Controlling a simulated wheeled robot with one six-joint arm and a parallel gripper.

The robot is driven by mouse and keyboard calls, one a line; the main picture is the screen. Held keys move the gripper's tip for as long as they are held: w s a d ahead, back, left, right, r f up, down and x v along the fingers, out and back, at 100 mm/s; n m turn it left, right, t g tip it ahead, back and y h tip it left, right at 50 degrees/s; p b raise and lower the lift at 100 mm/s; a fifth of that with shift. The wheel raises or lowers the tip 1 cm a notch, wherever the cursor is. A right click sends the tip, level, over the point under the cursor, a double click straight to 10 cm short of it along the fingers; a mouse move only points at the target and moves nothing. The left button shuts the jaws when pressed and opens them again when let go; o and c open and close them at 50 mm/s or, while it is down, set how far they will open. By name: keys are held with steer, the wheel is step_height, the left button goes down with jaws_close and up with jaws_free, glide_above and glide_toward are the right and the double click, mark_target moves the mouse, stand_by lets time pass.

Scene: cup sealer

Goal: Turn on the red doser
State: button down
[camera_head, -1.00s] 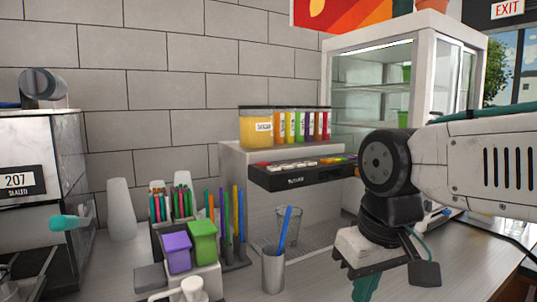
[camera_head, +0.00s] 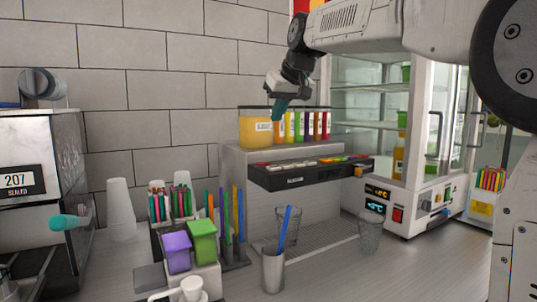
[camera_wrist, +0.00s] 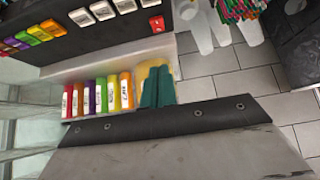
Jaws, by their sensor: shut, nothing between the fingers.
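The doser machine (camera_head: 237,190) stands against the wall with a row of coloured containers on top. The red container (camera_head: 326,125) is at the right end of the row; in the wrist view it is at the far left (camera_wrist: 67,101). The black control panel (camera_head: 300,178) juts out in front. In the wrist view its buttons include a red button (camera_wrist: 157,23), several white ones and a coloured group at the left. My gripper (camera_head: 277,112) is shut and empty, teal fingers pointing down, over the orange end of the row. The fingers (camera_wrist: 157,86) partly hide the yellow container (camera_wrist: 175,70).
A glass (camera_head: 371,232) stands on the counter right of the doser. A metal cup with a blue straw (camera_head: 272,270) stands in front. Purple and green boxes (camera_head: 190,243), markers and the sealer (camera_head: 45,190) are at left. A glass-fronted cabinet (camera_head: 415,190) is close at right.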

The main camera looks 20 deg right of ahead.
glide_above(264, 163)
steer(key=s, duration=0.1)
steer(key=f, duration=0.7)
steer(key=shift+s+d+f, duration=0.15)
steer(key=shift+d+f, duration=0.05)
steer(key=shift+d, duration=0.2)
step_height(264, 163, down, 3)
steer(key=shift+f, duration=0.75)
